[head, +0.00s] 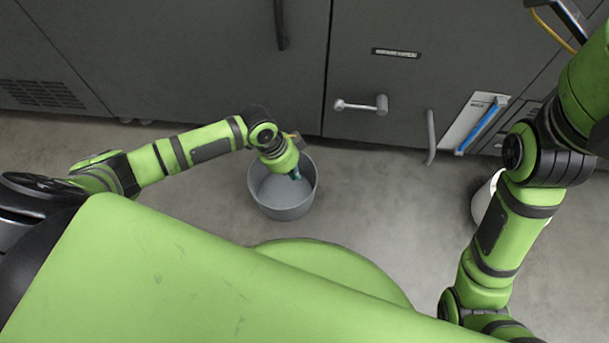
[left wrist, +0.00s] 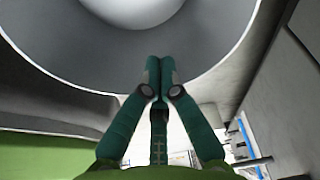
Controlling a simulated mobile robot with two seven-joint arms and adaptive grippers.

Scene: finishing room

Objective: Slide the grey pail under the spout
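The grey pail (head: 256,193) stands upright on the floor in front of the dark cabinet, left of the fittings on its front. My left gripper (head: 298,175) reaches over the rim, fingertips within the pail's opening toward its right side. In the left wrist view the two green fingers (left wrist: 160,64) are together with nothing seen between them, in front of the pail's inner wall (left wrist: 85,60). I cannot tell whether they touch the wall. A grey fitting with a knob (head: 360,104) and a curved grey pipe or handle (head: 431,137) stick out from the cabinet; which is the spout is unclear. My right gripper is out of view.
The dark cabinet front (head: 200,60) bounds the floor at the back. A white container (head: 482,200) is partly hidden behind my right arm. A blue bar (head: 482,125) is on a white panel. The floor (head: 370,190) right of the pail is clear.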

